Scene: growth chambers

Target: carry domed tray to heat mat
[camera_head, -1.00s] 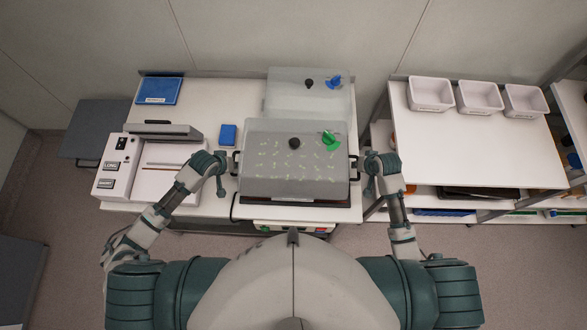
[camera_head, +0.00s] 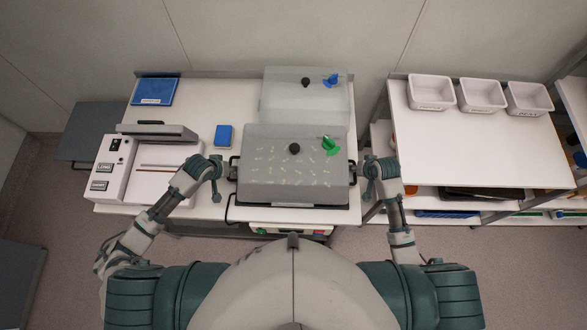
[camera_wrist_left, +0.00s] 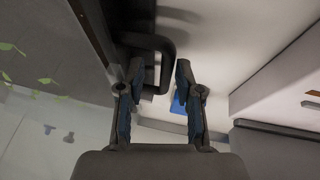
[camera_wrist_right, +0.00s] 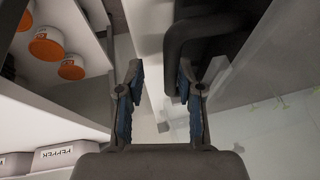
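The domed tray (camera_head: 280,185) has a clear grey lid with a black knob and a green vent, and seedlings show through it. It lies level on the bench in front of me. My left gripper (camera_head: 226,170) is at its left handle; in the left wrist view the black handle (camera_wrist_left: 168,62) reaches between the parted fingers (camera_wrist_left: 160,70). My right gripper (camera_head: 364,170) is at its right handle; in the right wrist view that handle (camera_wrist_right: 182,40) overlaps the right finger of the open pair (camera_wrist_right: 160,72). I cannot identify the heat mat.
A second lidded tray (camera_head: 285,102) with a blue vent stands just behind.

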